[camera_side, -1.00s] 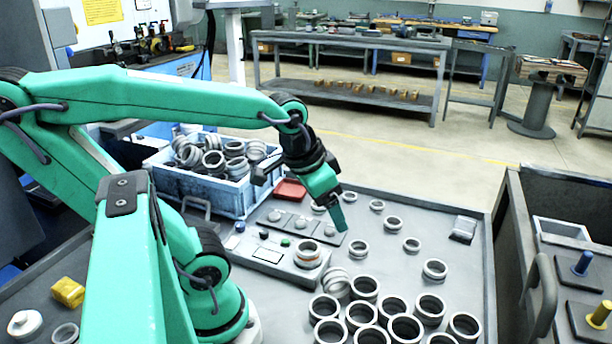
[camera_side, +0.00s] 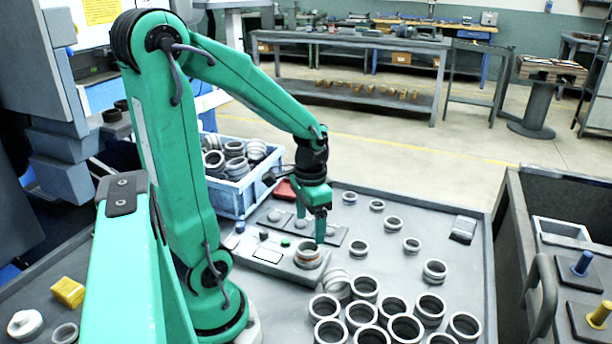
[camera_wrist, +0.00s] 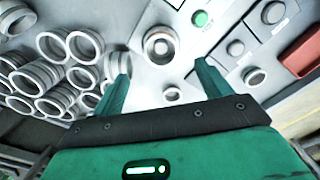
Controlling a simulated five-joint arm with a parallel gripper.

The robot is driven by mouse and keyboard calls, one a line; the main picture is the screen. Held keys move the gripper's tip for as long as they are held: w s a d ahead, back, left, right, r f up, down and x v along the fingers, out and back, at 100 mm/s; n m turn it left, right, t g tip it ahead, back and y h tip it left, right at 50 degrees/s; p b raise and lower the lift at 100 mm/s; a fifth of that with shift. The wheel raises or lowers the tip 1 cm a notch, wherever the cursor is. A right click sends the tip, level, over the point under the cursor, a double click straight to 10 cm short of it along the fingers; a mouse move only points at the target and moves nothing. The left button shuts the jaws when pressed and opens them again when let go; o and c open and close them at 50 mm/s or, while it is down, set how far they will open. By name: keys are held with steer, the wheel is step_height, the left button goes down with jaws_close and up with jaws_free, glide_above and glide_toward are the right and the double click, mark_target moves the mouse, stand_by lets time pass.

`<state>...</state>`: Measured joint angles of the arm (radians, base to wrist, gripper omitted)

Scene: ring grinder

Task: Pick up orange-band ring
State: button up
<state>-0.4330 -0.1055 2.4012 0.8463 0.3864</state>
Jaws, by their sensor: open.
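The orange-band ring (camera_side: 307,254) is a grey metal ring with an orange stripe around its side. It sits on the right end of a grey control box (camera_side: 272,257) on the table. In the wrist view the ring (camera_wrist: 160,46) shows from above, just beyond the fingertips and roughly centred between them. My gripper (camera_side: 311,222) points down above the ring, its fingers apart and nothing between them. In the wrist view both fingers of my gripper (camera_wrist: 162,72) show spread. One finger hides part of the area behind the ring in the side view.
Several plain grey rings (camera_side: 392,308) crowd the table at the front. Smaller rings (camera_side: 412,244) lie scattered to the right. A blue crate (camera_side: 234,196) full of rings stands behind left, beside a red tray (camera_side: 285,189). A green button (camera_wrist: 200,19) is on the box near the ring.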

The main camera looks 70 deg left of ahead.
mark_target(308, 253)
steer(key=shift+f, duration=1.35)
steer(key=shift+s+a+f, duration=0.1)
steer(key=shift+a+f, duration=0.05)
steer(key=shift+f, duration=2.4)
steer(key=shift+c, duration=0.5)
steer(key=c, duration=1.1)
